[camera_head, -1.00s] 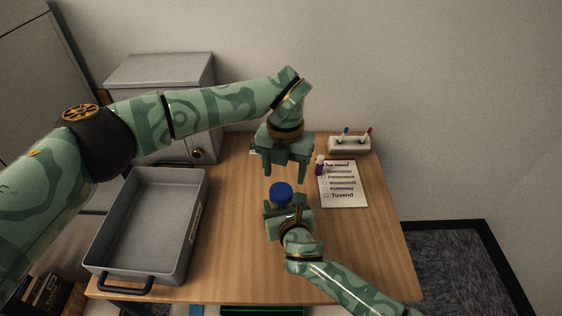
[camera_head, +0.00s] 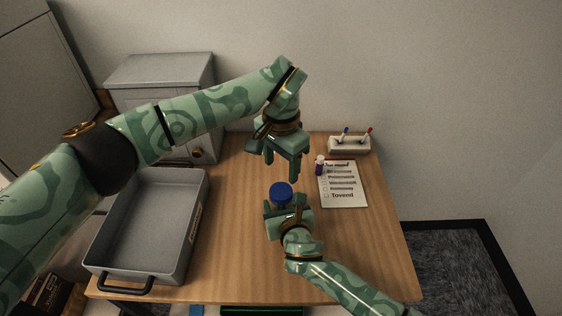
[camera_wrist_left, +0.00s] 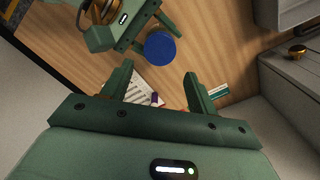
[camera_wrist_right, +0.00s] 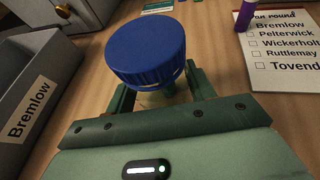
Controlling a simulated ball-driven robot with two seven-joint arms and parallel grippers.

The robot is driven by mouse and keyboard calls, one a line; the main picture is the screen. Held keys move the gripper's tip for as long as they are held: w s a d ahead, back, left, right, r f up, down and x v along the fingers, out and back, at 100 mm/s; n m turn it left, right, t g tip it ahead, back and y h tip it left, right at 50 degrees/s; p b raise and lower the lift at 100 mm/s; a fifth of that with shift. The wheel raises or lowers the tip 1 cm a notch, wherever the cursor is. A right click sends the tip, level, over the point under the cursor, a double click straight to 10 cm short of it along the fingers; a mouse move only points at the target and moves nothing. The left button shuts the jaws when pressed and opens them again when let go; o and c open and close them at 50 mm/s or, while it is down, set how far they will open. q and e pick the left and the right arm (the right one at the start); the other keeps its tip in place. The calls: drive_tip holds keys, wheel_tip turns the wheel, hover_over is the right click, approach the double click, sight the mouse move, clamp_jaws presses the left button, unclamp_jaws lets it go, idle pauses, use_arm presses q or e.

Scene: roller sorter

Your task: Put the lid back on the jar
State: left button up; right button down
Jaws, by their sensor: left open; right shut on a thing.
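A blue lid (camera_head: 281,191) sits on top of the jar, whose body is mostly hidden. In the right wrist view the lid (camera_wrist_right: 146,50) shows large, and a little of the jar (camera_wrist_right: 156,97) shows below it. My right gripper (camera_head: 286,206) is shut on the jar just above the table. My left gripper (camera_head: 282,169) is open and empty, a little above and behind the lid. In the left wrist view the lid (camera_wrist_left: 160,46) lies beyond the open fingertips, not between them. I cannot tell how tightly the lid is seated.
A grey tray (camera_head: 196,222) labelled Bremlow stands at the left of the wooden table (camera_head: 235,255). A pen holder (camera_head: 349,145) is at the back right. A grey cabinet (camera_head: 165,75) stands at the back left.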

sight(281, 190)
idle(0.3)
use_arm(q)
drive_tip(key=shift+f, duration=4)
